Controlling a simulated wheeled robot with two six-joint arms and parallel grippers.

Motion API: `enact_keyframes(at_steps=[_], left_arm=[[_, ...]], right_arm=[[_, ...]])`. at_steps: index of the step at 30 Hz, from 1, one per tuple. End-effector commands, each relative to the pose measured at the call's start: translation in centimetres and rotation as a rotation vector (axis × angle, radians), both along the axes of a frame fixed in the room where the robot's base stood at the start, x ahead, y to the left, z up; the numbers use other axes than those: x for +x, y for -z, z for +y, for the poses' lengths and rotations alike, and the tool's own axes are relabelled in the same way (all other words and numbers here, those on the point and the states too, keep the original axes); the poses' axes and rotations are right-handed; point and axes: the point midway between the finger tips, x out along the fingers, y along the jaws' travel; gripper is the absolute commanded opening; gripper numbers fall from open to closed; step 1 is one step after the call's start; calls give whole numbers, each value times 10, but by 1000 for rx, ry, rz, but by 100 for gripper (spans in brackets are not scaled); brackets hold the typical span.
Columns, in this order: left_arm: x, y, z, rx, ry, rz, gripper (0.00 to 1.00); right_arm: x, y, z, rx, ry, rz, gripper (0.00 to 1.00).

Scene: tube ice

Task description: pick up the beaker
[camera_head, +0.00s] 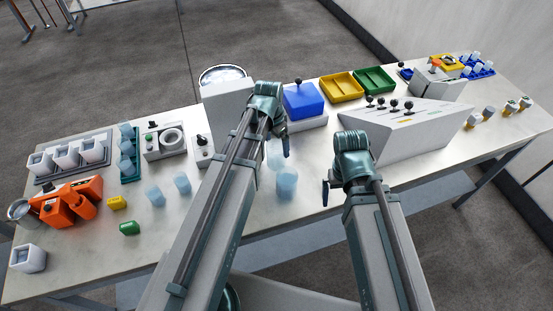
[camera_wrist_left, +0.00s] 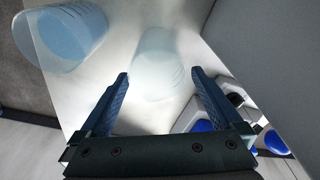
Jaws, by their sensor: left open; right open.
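Two translucent light-blue beakers stand close together at the middle of the table. The nearer beaker (camera_head: 287,184) shows clearly in the head view; the farther beaker (camera_head: 275,157) is partly hidden by my left arm. My left gripper (camera_head: 286,146) is just above the farther one. In the left wrist view, my open left gripper (camera_wrist_left: 161,74) has a pale beaker (camera_wrist_left: 158,58) ahead between its fingertips, and whether they touch cannot be told. A bluer beaker (camera_wrist_left: 68,38) lies to the upper left. My right gripper (camera_head: 326,190) is right of the nearer beaker, apart from it.
Two more blue beakers (camera_head: 155,196) stand left of my left arm. A grey box (camera_head: 228,107) and a blue-topped box (camera_head: 303,101) stand behind. A sloped white panel with black knobs (camera_head: 405,137) is behind my right arm. An orange device (camera_head: 67,203) is at far left.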

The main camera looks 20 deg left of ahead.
Motion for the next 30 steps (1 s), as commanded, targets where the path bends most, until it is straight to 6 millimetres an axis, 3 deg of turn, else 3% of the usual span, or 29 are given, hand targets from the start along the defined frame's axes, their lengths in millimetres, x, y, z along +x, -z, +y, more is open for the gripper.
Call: enact_keyframes(at_steps=[5,15,25,30], left_arm=[[-1,9,0,0,0,0,100],[-1,49,-2,0,0,0,100],[-1,51,-3,0,0,0,100],[-1,51,-3,0,0,0,71]], right_arm=[[0,9,0,0,0,0,100],[0,49,0,0,0,0,100],[0,51,0,0,0,0,100],[0,51,0,0,0,0,100]])
